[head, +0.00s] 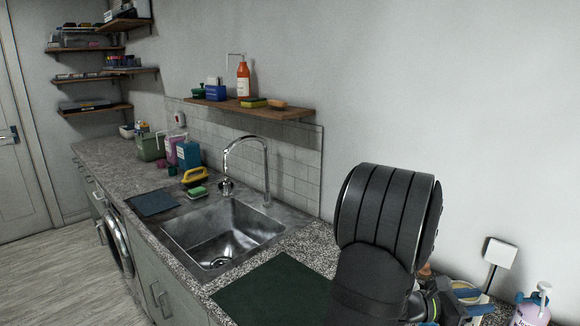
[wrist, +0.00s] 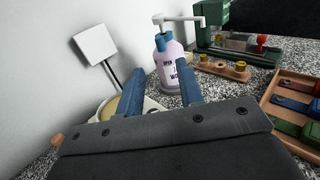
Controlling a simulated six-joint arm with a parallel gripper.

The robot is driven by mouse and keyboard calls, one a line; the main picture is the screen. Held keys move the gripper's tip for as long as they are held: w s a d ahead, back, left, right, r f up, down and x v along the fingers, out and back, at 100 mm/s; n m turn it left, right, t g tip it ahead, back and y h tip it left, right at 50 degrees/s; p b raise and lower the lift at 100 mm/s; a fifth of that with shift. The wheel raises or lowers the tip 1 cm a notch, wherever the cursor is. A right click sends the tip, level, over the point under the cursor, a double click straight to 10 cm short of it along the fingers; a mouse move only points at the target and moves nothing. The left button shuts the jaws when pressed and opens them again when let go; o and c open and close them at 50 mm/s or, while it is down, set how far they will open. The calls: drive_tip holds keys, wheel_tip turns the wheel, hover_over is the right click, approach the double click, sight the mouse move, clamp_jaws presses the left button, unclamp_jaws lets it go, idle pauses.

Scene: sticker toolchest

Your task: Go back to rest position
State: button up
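My gripper (wrist: 160,86) shows its two blue fingers apart in the wrist view, with no object held between them. In the head view it is at the lower right (head: 470,301), partly hidden behind my dark arm. It is above the speckled counter, near the wall. A pale pink pump bottle (wrist: 173,66) stands just beyond the fingertips; it also shows at the right edge of the head view (head: 532,308). I cannot tell whether a finger touches it.
A round yellowish dish (wrist: 108,108) and a white square panel on a stalk (wrist: 95,44) stand near the wall. A wooden tray (wrist: 272,112) with coloured blocks lies right. The sink (head: 225,238), faucet (head: 266,170) and dark green mat (head: 275,290) are left of my arm.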

sight(519, 294)
drive_tip(key=d, duration=1.2)
drive_tip(key=shift+w, duration=0.1)
drive_tip(key=shift+w+d+g, duration=0.15)
drive_tip(key=shift+w+g, duration=0.1)
drive_tip(key=shift+g, duration=0.05)
drive_tip(key=shift+w+m+g, duration=0.15)
drive_tip(key=shift+m+g, duration=0.15)
drive_tip(key=shift+m, duration=0.1)
drive_tip(key=shift+w+m+g, duration=0.25)
drive_tip(key=shift+m+g, duration=0.45)
drive_tip(key=shift+g, duration=0.4)
